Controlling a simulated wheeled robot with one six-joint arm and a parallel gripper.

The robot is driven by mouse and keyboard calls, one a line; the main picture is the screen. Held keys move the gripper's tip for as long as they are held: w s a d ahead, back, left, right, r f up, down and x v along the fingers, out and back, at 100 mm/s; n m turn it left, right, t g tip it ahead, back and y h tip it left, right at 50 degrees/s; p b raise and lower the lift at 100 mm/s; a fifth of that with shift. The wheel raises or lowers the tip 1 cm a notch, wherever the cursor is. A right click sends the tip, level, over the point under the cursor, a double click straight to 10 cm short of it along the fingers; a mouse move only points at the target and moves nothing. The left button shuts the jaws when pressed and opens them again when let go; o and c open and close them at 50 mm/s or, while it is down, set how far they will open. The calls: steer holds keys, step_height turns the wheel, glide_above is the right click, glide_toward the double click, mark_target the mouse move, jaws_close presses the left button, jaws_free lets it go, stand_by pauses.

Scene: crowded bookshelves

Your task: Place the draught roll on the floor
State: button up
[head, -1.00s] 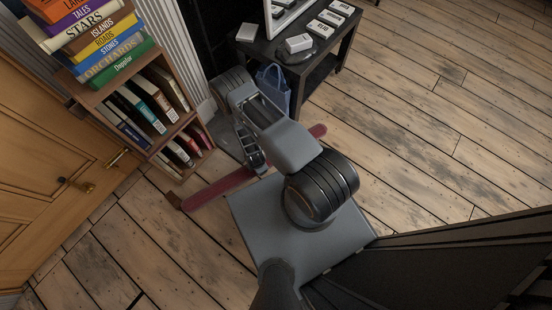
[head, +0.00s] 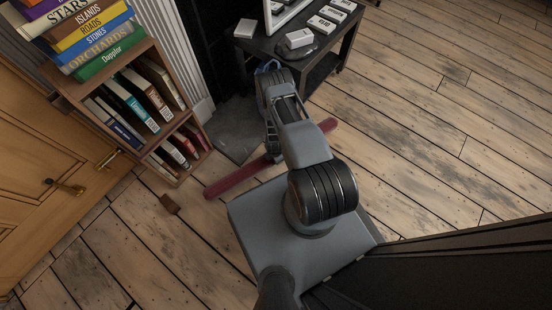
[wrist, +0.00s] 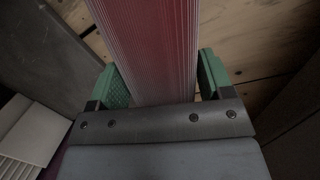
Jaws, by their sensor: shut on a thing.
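The draught roll is a long, dark red, ribbed strip (head: 235,179), seen slantwise over the floorboards in the head view. Its right end shows beyond my arm, and its middle is hidden behind the arm. In the wrist view the roll (wrist: 150,45) runs away from me between the two green finger pads of my gripper (wrist: 163,82). My gripper is shut on it. In the head view my arm mostly hides the gripper. The wooden floor (head: 420,150) is below; I cannot tell how high the roll is above it.
A bookcase (head: 150,147) stands by the door (head: 60,150). The floor to the right is clear.

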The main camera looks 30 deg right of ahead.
steer(key=shift+w+d+f, duration=0.15)
steer(key=shift+d+f, duration=0.05)
steer(key=shift+f, duration=0.1)
steer(key=shift+d+f+b, duration=0.1)
steer(key=shift+f+b, duration=0.8)
steer(key=shift+f, duration=0.75)
steer(key=o, duration=1.6)
steer(key=shift+c, duration=0.2)
